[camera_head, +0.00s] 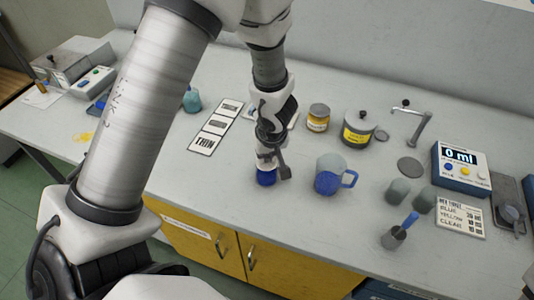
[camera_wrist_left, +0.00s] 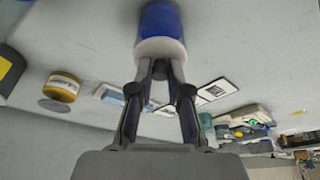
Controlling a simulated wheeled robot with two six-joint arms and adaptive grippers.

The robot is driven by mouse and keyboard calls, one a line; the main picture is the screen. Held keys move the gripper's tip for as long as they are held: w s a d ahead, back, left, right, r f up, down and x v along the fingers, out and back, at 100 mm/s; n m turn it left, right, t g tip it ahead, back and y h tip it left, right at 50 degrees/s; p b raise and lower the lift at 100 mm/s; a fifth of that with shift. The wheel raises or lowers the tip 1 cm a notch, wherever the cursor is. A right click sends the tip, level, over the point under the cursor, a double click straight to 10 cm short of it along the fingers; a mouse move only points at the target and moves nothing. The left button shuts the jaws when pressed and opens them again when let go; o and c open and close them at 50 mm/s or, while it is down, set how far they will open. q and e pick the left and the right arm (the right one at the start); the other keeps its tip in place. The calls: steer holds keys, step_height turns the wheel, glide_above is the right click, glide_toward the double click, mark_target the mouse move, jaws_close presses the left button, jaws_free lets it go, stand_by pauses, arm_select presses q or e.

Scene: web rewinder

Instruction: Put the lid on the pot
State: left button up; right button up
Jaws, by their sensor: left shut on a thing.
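My left gripper (camera_head: 268,150) points down over the middle of the bench and is shut on a small blue-and-white pot (camera_head: 266,178). In the left wrist view the same blue pot (camera_wrist_left: 162,25) sits between the fingertips (camera_wrist_left: 161,68), its white part nearest them. I cannot tell whether its base touches the bench. A grey pot with a yellow label (camera_head: 357,132) has a dark knobbed top and stands at the back. A smaller yellow jar (camera_head: 318,118) stands left of it. A flat grey disc (camera_head: 410,166) lies to the right; whether it is a lid is unclear. My right gripper is out of view.
A blue mug (camera_head: 330,176) stands close right of the held pot. Farther right are grey cups (camera_head: 398,191), a blue-handled tool (camera_head: 398,234), a tap (camera_head: 418,118) and a "0 ml" display unit (camera_head: 461,168). Label cards (camera_head: 214,126) lie left. The front bench between is clear.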

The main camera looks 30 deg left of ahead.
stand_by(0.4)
arm_select(q)
steer(key=o, duration=1.3)
step_height(320, 180, up, 7)
steer(key=p, duration=0.8)
jaws_close()
